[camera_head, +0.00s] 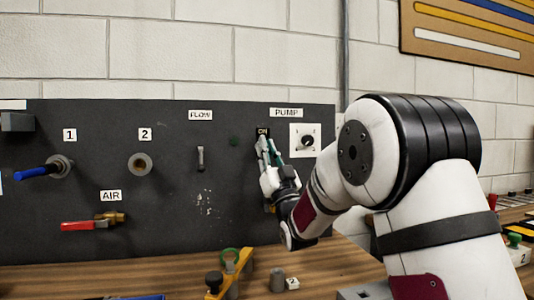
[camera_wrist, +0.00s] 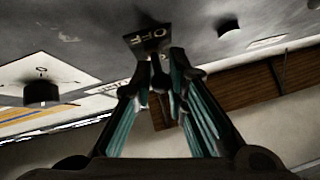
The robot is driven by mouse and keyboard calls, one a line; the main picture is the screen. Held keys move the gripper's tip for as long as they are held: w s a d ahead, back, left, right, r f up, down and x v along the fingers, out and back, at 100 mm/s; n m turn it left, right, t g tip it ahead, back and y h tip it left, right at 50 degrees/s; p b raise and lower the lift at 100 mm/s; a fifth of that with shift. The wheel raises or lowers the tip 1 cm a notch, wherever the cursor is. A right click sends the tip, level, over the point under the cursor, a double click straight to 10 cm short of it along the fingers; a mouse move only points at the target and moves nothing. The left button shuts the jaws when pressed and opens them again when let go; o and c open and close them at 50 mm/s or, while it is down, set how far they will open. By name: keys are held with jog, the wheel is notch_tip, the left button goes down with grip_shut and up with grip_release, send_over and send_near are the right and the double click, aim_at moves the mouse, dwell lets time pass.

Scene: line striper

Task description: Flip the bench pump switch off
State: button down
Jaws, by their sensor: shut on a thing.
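The bench pump switch has a small black plate (camera_head: 263,132) marked ON, under the PUMP label on the dark panel. In the wrist view its plate (camera_wrist: 148,38) shows the word OFF, and a dark lever (camera_wrist: 157,68) stands out toward me. My gripper (camera_head: 268,145) reaches the panel just below the ON mark and hides the rest of the switch in the head view. In the wrist view my gripper (camera_wrist: 160,82) has its fingertips close together around the lever, shut on it. The lever's exact tilt is hard to tell.
A white plate with a black knob (camera_head: 307,142) is just right of the switch. The FLOW toggle (camera_head: 200,160), a blue-handled valve (camera_head: 40,171) and a red-handled AIR valve (camera_head: 85,225) are to the left. A yellow bracket (camera_head: 235,268) stands on the wooden bench (camera_head: 180,275) below.

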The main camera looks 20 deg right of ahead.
jog(key=shift+a+r, duration=0.1)
jog(key=shift+a, duration=0.1)
jog(key=c, duration=1.6)
grip_release()
jog(key=shift+d, duration=0.1)
jog(key=shift+s+f, duration=0.3)
jog(key=shift+f, duration=0.15)
jog(key=v, duration=0.6)
jog(key=shift+s+f, duration=0.15)
jog(key=shift+s, duration=0.1)
